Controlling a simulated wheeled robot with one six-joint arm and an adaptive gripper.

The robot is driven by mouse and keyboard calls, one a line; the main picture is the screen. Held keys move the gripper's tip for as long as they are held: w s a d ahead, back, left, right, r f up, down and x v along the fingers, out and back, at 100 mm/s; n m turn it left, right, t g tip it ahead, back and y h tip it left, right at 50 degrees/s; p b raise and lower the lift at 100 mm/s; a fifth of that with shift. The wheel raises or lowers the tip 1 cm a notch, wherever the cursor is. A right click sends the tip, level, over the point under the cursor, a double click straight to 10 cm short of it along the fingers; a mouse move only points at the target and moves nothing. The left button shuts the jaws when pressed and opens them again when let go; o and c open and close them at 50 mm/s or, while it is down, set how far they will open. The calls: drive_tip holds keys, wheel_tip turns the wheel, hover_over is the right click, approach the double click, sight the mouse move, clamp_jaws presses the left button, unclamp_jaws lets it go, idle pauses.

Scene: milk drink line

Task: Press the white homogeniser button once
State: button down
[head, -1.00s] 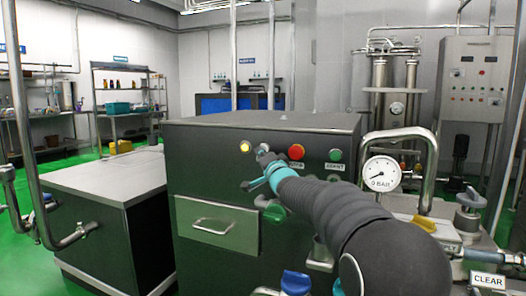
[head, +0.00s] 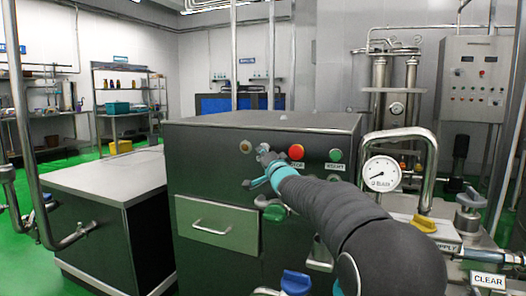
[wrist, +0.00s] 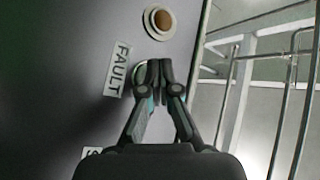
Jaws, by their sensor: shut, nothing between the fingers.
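A dark cabinet (head: 215,165) carries a row of round controls on its front. My gripper (head: 263,151) is shut and empty, its fingertips at the control between the left lamp and the red button. In the wrist view my gripper (wrist: 159,64) covers most of that control; a pale, whitish rim (wrist: 139,76) shows beside the fingertips. I cannot tell whether they touch it. A label reading FAULT (wrist: 117,70) is beside it. The round lamp (head: 245,147) is unlit; it looks brown in the wrist view (wrist: 158,22).
A red button (head: 296,152) and a green button (head: 335,155) are right of my gripper. A drawer (head: 217,224) is below. A pressure gauge (head: 382,174) and bent steel pipe (head: 425,145) stand right of the cabinet. A low cabinet (head: 105,175) stands left.

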idle(0.3)
drive_tip(key=shift+s+a+b, duration=0.25)
drive_tip(key=shift+s+b, duration=0.35)
drive_tip(key=shift+s, duration=0.2)
drive_tip(key=s+b, duration=0.1)
drive_tip(key=s+a+b, duration=0.1)
drive_tip(key=s, duration=0.1)
drive_tip(key=s+b, duration=0.1)
drive_tip(key=shift+s+a, duration=0.35)
drive_tip(key=shift+a, duration=0.05)
idle(0.4)
